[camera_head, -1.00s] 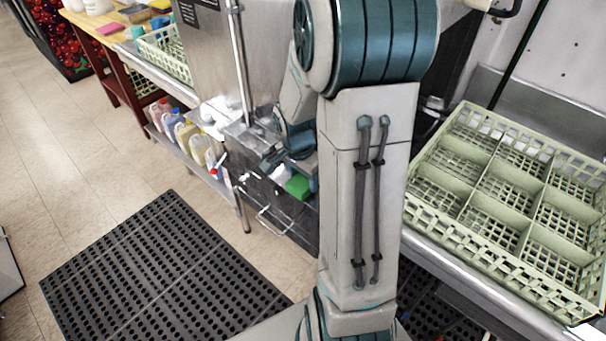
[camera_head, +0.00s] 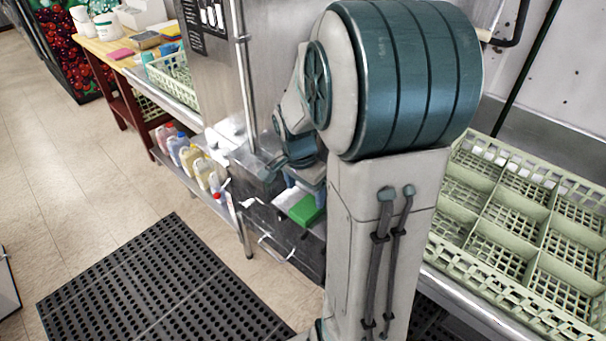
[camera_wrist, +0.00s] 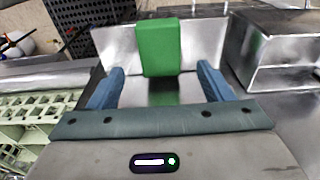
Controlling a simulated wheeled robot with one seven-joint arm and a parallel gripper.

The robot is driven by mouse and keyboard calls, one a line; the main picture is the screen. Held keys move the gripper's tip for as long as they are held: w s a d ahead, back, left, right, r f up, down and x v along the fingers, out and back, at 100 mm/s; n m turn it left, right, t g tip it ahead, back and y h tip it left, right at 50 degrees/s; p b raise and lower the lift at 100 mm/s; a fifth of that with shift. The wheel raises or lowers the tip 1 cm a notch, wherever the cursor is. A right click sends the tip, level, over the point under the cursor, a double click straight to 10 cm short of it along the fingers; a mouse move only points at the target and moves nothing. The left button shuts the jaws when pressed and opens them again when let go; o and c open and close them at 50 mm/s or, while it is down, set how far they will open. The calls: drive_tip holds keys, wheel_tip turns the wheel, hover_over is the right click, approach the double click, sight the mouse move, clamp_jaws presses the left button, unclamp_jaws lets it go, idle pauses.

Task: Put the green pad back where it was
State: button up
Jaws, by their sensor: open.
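The green pad (camera_head: 304,211) shows in the head view just below and beyond the end of my arm, near the front of the steel machine. In the wrist view the green pad (camera_wrist: 158,47) stands out ahead of my gripper (camera_wrist: 160,85), roughly midway between its two blue fingers, against a shiny steel surface. The fingers are spread apart and do not touch the pad. In the head view my gripper is mostly hidden behind my arm.
A pale green compartment rack (camera_head: 520,225) sits on the counter at the right. Bottles (camera_head: 190,155) stand on a low shelf at the left. A pink pad (camera_head: 121,54) lies on the wooden table. A black perforated mat (camera_head: 160,290) covers the floor.

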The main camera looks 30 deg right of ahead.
sight(302, 211)
wheel_tip(302, 211, up, 6)
drive_tip(key=s+a+r+n+t+y, duration=0.1)
drive_tip(key=s+a+r+n+t, duration=0.2)
drive_tip(key=s+a+n, duration=0.8)
drive_tip(key=s+n, duration=0.1)
drive_tip(key=n, duration=0.2)
drive_tip(key=shift+s+r, duration=0.25)
drive_tip(key=shift+a, duration=0.1)
idle(0.5)
